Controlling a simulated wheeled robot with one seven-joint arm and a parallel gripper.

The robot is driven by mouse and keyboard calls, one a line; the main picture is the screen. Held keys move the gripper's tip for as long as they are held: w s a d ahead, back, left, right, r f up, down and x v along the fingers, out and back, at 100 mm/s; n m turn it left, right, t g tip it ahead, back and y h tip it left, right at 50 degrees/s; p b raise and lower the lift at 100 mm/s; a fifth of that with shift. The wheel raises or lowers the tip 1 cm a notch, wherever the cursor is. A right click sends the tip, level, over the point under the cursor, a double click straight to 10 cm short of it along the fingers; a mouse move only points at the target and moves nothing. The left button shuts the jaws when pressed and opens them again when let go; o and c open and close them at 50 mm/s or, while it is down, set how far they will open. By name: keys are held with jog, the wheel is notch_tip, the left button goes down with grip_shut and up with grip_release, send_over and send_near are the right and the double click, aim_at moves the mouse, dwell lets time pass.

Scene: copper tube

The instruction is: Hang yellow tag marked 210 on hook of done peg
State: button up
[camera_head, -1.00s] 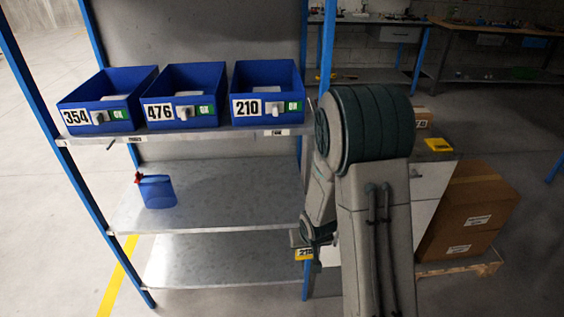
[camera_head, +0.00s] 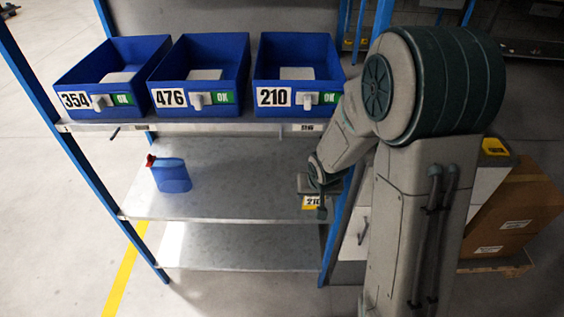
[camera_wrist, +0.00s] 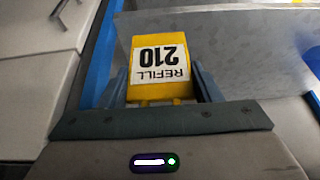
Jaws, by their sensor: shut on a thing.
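The yellow tag (camera_wrist: 161,70) has a white label reading REFILL 210, upside down in the wrist view. My gripper (camera_wrist: 163,88) is shut on it, one finger on each side. In the head view the tag (camera_head: 312,202) hangs below my gripper (camera_head: 318,190), in front of the right part of the middle shelf. A thin dark peg (camera_head: 115,132) sticks out from the top shelf's front edge at left, apart from my gripper. A small label (camera_head: 143,135) lies right of it, too small to read. No tag is visible on the peg.
A blue jug (camera_head: 172,178) stands on the middle shelf (camera_head: 230,185). Blue rack posts (camera_head: 125,205) flank the shelves. Cardboard boxes (camera_head: 510,205) stand at right.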

jog(key=s+a+r+p, duration=0.1)
jog(key=s+a+r, duration=0.35)
jog(key=r, duration=0.45)
jog(key=s+a+r+p, duration=0.2)
jog(key=s+a+r, duration=0.25)
jog(key=r, duration=0.45)
jog(key=w+f+p, duration=0.1)
jog(key=w, duration=0.9)
jog(key=shift+w+a+f, duration=0.15)
jog(key=shift+f, duration=0.25)
jog(key=o, duration=1)
